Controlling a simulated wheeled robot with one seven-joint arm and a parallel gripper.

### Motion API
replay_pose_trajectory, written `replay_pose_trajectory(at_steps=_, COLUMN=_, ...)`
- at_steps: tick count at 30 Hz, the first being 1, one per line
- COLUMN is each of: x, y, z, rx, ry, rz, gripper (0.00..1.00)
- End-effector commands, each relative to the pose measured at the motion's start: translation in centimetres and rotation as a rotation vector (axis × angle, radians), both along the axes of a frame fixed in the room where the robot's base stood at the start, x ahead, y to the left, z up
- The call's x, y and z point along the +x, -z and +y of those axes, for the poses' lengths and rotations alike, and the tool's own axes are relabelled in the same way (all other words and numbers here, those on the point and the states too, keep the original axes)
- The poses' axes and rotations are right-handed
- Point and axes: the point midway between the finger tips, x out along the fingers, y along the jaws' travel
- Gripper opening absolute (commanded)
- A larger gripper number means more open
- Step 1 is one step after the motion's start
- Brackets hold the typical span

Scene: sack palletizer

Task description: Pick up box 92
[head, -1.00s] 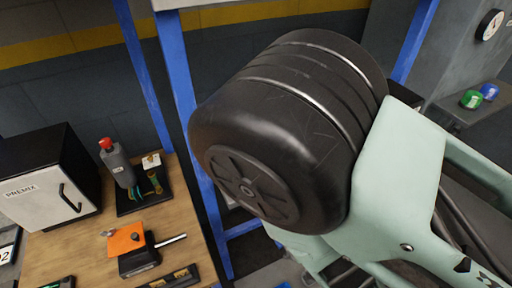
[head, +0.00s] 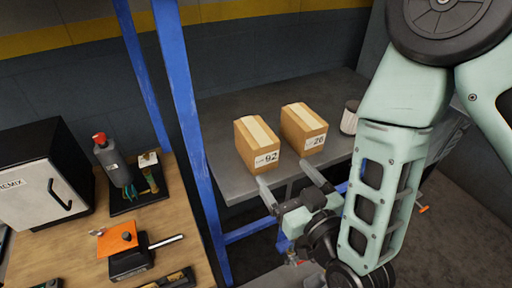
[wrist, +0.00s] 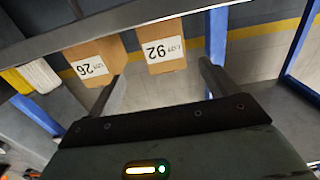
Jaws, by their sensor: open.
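Box 92 (head: 258,145) is a brown cardboard box with pale tape on top and a white label. It stands on the grey shelf at the left, beside a similar box marked 26 (head: 303,129). My gripper (head: 283,181) is open and empty, in front of the shelf edge and just short of both boxes. In the wrist view, box 92 (wrist: 162,57) appears upside down beyond the fingers, between them but nearer the right one. Box 26 (wrist: 97,69) appears at the left finger.
The grey shelf (head: 229,179) has blue posts (head: 183,100); one rises left of box 92. A pale cylindrical container (head: 350,117) stands right of box 26. At the left, a wooden bench (head: 75,245) holds a black-and-white cabinet (head: 45,185), a bottle and tools.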

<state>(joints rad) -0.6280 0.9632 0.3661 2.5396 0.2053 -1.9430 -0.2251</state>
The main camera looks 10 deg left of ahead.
Motion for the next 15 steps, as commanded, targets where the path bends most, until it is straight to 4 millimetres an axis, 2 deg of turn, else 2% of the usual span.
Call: replay_pose_trajectory(at_steps=15, x=2.0, y=0.2, z=1.4, rx=0.007, ry=0.001, rz=-0.011, gripper=0.85)
